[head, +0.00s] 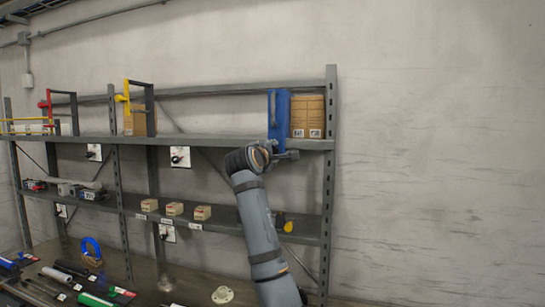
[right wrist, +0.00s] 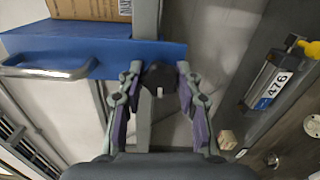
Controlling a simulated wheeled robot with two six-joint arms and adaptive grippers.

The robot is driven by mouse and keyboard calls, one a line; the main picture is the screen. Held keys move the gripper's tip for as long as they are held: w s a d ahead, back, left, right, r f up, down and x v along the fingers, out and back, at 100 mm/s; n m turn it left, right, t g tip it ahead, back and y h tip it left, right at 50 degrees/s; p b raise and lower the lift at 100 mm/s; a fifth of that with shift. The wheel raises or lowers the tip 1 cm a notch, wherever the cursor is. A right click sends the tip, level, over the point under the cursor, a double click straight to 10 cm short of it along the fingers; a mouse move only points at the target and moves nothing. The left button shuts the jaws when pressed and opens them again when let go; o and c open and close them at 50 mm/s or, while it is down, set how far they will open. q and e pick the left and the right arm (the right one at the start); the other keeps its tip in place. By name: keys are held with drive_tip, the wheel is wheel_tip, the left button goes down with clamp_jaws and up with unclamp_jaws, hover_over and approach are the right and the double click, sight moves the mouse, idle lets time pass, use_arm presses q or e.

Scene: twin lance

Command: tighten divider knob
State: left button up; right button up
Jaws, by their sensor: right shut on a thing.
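The blue divider (head: 278,110) stands upright at the right end of the upper shelf. In the right wrist view the divider (right wrist: 100,58) lies across the top, with a metal handle (right wrist: 45,72) at its left. A black knob (right wrist: 160,78) with a white mark sits at the divider's lower edge, by the grey shelf beam. My right gripper (right wrist: 158,70) is shut on the knob, one finger on each side. In the head view this gripper (head: 285,155) is at the front of the upper shelf, just below the divider, and the knob is hidden. My left gripper is not in view.
Cardboard boxes (head: 307,115) stand right of the divider. The lower shelf holds small boxes (head: 174,209) and a dark item with a yellow part (head: 284,224). Red (head: 47,107) and yellow (head: 124,97) brackets stand further left. The wall right of the rack is clear.

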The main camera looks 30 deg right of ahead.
drive_tip(key=m+b, duration=0.1)
drive_tip(key=m, duration=0.3)
drive_tip(key=shift+m, duration=0.4)
drive_tip(key=m+b, duration=0.1)
drive_tip(key=m, duration=0.3)
drive_tip(key=shift+b, duration=0.4)
drive_tip(key=m+b, duration=0.1)
drive_tip(key=m, duration=0.4)
drive_tip(key=m+b, duration=0.1)
drive_tip(key=m, duration=0.3)
drive_tip(key=shift+m, duration=0.6)
drive_tip(key=o, duration=1.2)
drive_tip(key=shift+c, duration=0.2)
